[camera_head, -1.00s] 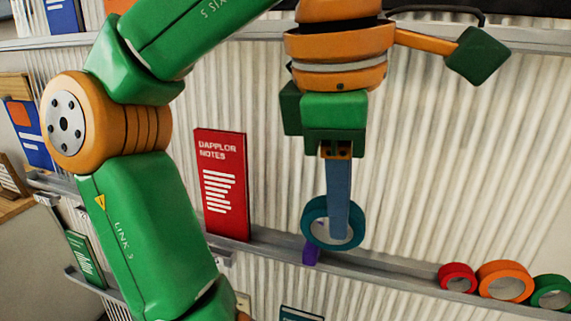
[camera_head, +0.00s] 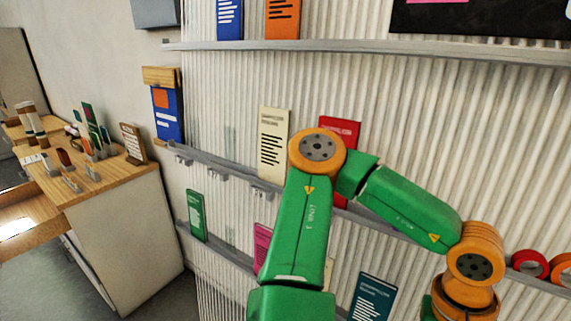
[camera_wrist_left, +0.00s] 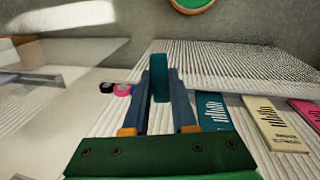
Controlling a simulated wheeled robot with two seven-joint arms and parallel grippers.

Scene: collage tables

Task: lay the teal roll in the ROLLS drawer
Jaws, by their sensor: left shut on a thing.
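The teal roll (camera_wrist_left: 161,74) shows edge-on in the left wrist view, between the two blue-grey fingers of my left gripper (camera_wrist_left: 161,92). The gripper is shut on it and holds it clear of the shelves. In the head view, my left arm crosses the middle and right, but its gripper and the teal roll are out of the frame. A wooden drawer-like part (camera_head: 38,213) juts from the wooden-topped cabinet (camera_head: 125,225) at the left of the head view. Its inside and any ROLLS label cannot be made out. My right gripper is not in view.
Wall shelves (camera_head: 225,172) hold upright books, including a cream one (camera_head: 274,143) and a dark teal one (camera_head: 372,297). Red (camera_head: 530,262) and orange (camera_head: 562,268) rolls stand at the right. Small items and a sign (camera_head: 132,143) crowd the cabinet top. Floor shows below the drawer.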

